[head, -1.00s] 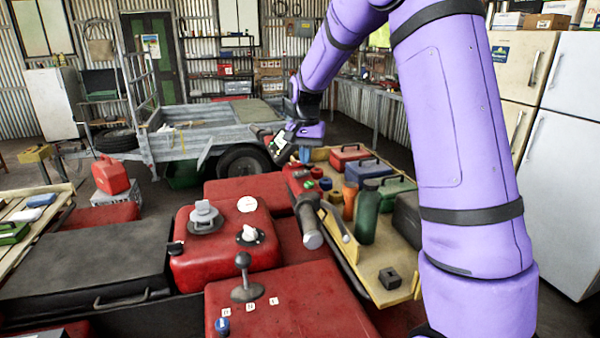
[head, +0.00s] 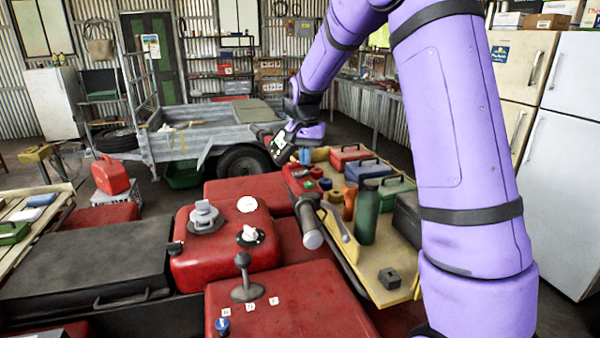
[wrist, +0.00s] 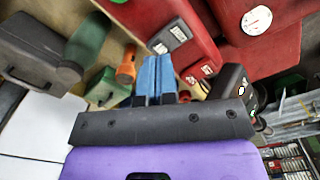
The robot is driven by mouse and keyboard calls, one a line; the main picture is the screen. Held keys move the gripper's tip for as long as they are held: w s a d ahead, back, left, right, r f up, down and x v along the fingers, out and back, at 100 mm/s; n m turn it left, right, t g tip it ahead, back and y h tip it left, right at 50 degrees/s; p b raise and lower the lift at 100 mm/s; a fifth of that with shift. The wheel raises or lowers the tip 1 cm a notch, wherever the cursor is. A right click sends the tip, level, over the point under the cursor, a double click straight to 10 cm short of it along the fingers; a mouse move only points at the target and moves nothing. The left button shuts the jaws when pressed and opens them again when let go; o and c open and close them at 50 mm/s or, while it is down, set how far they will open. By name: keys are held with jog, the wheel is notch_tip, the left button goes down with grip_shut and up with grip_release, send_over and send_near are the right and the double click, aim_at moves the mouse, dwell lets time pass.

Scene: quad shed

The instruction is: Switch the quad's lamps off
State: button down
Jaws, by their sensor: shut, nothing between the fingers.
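The red quad (head: 228,268) fills the front middle of the head view. Its tank carries a grey cap (head: 204,216) and a white rotary knob (head: 250,236). A black-gripped handlebar (head: 309,222) lies to the right, with a red control block and small coloured buttons (head: 310,184) at its far end. My gripper (head: 305,157) is just beyond that block, blue fingers pointing down. In the wrist view the fingers (wrist: 160,74) are together with nothing between them, close to a red surface with dark, white-marked switches (wrist: 180,33). I cannot tell whether they touch anything. The lamps are not clearly visible.
A yellow tray (head: 376,284) right of the handlebar holds a green bottle (head: 367,212), an orange torch (head: 349,201) and several small cases. A gear lever (head: 243,272) stands up in front. A grey trailer (head: 200,138) is behind; fridges (head: 562,165) stand at right.

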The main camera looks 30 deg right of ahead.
aim_at(306, 170)
jog(key=shift+f, duration=1.2)
dwell(0.7)
jog(key=shift+r, duration=3.55)
